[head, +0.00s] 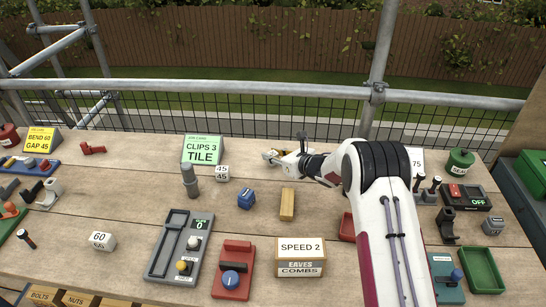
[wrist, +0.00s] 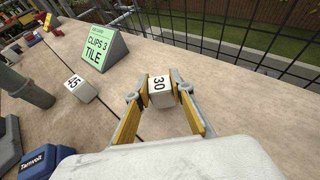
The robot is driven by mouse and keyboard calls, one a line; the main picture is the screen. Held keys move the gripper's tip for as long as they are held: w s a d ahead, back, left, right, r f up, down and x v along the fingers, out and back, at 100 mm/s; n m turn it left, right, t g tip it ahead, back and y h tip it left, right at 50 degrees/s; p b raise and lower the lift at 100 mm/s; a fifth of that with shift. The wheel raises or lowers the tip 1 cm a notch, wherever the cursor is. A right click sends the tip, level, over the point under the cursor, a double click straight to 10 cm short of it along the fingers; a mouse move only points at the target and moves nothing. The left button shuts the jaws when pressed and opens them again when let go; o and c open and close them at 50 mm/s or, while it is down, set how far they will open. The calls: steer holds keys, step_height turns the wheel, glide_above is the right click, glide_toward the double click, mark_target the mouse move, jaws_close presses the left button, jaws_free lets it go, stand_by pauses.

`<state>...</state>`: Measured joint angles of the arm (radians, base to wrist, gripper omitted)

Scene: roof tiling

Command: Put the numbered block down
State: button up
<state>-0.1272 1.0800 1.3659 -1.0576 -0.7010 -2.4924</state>
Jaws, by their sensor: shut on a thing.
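My gripper (wrist: 163,98) is shut on a white numbered block marked 30 (wrist: 162,94), seen between the yellow fingers in the wrist view. In the head view my gripper (head: 273,156) is at the far side of the wooden bench, right of the green sign. The held block is hidden or too small to make out there. I cannot tell whether it touches the bench top. Other white numbered blocks stand apart: one marked 45 (head: 222,173), which also shows in the wrist view (wrist: 80,88), one marked 60 (head: 103,241) and one marked 75 (head: 416,161).
The green sign reading CLIPS 3 TILE (head: 202,150) stands left of my gripper. A grey cylinder (head: 190,180), a blue block (head: 246,198) and a wooden block (head: 287,204) stand nearer. A mesh fence (head: 240,120) runs behind the bench. The bench around the held block looks clear.

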steer(key=shift+f, duration=0.45)
steer(key=shift+f, duration=0.1)
steer(key=o, duration=1.1)
steer(key=shift+c, duration=0.2)
steer(key=shift+s+d+r, duration=0.2)
steer(key=shift+d+r, duration=0.05)
steer(key=shift+r, duration=0.05)
steer(key=shift+v, duration=5.65)
steer(key=shift+s+f, duration=0.1)
steer(key=shift+f, duration=0.05)
